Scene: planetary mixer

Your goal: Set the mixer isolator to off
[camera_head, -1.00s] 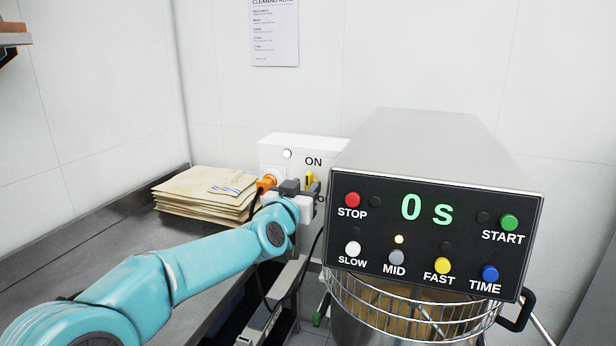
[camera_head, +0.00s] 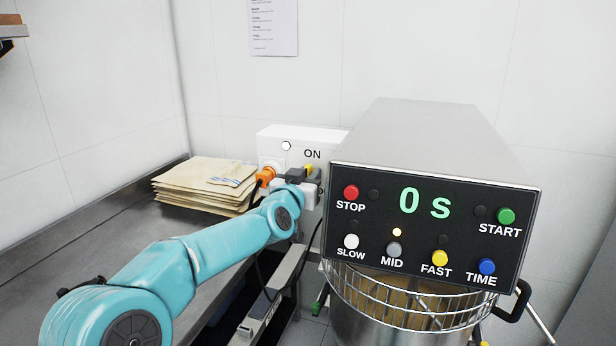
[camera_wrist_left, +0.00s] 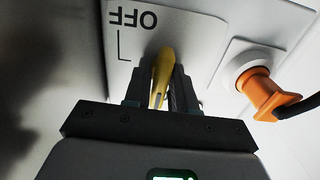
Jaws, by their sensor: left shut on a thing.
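The mixer isolator is a white box (camera_head: 272,136) on the back wall, with an ON label above its yellow lever (camera_head: 309,167). My left gripper (camera_head: 307,177) is at the front of the box and covers most of the lever and the lower label. In the left wrist view the yellow lever (camera_wrist_left: 161,76) stands between the two dark fingers (camera_wrist_left: 160,92), which are shut on it. The OFF label shows upside down just beyond the fingertips. I cannot tell the lever's exact setting. My right gripper is not in view.
An orange plug (camera_head: 265,176) with a black cable sits left of the lever. The mixer (camera_head: 420,140), its display reading 0 s, stands close on the right. A stack of paper sacks (camera_head: 205,184) lies on the steel counter (camera_head: 95,235).

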